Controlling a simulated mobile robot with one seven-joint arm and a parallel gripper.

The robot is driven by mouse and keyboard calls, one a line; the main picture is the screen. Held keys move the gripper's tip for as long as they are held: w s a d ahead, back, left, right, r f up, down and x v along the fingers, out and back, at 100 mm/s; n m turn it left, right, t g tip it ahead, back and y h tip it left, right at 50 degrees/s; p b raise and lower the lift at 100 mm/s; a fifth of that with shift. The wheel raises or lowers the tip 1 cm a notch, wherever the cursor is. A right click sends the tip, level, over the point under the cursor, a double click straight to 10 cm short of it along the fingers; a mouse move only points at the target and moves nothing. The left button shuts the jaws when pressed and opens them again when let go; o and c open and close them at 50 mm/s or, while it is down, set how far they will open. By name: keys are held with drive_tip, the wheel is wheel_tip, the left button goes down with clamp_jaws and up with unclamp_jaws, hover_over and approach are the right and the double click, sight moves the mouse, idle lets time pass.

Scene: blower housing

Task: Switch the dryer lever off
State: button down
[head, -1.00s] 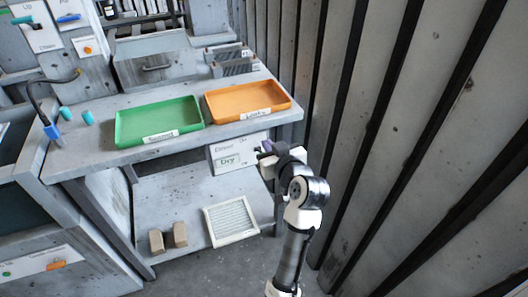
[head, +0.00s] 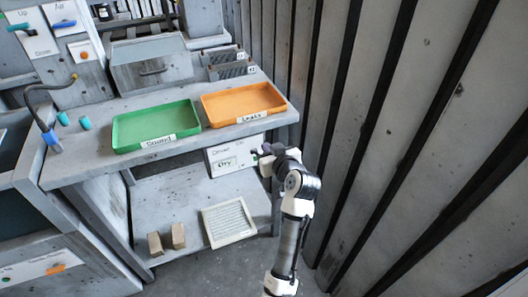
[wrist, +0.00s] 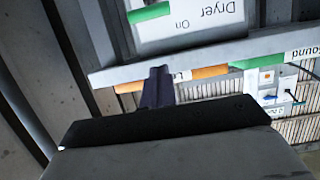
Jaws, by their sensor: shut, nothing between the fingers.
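The dryer panel (head: 236,153) is a pale box under the right end of the bench, with a green-edged label on its front. In the wrist view the panel (wrist: 190,22) appears upside down, with "Dryer" and "On" readable. A green bar (wrist: 150,12) at the top edge there looks like the lever handle, cut off by the frame; I cannot tell its full position. My gripper (head: 259,154) is just right of the panel's front in the head view. Its dark fingers (wrist: 157,88) are together and empty, apart from the green bar in the wrist view.
A green tray (head: 157,126) and an orange tray (head: 244,103) stand on the bench above. A white grille (head: 229,222) and two tan blocks (head: 166,240) lie on the lower shelf. A ribbed wall (head: 400,130) rises close to my arm's right.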

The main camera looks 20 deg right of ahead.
drive_tip(key=shift+w+f+p, duration=0.25)
drive_tip(key=shift+w+f, duration=0.25)
drive_tip(key=shift+f, duration=0.35)
drive_tip(key=shift+w+f+p, duration=0.3)
drive_tip(key=shift+w+f, duration=0.2)
drive_tip(key=shift+f, duration=0.35)
drive_tip(key=shift+w+f+p, duration=0.25)
drive_tip(key=shift+w+f, duration=0.25)
drive_tip(key=shift+f, duration=0.35)
drive_tip(key=shift+f, duration=0.1)
drive_tip(key=shift+s+f+t+b, duration=0.2)
drive_tip(key=shift+f+t+b, duration=0.1)
drive_tip(key=shift+b, duration=0.9)
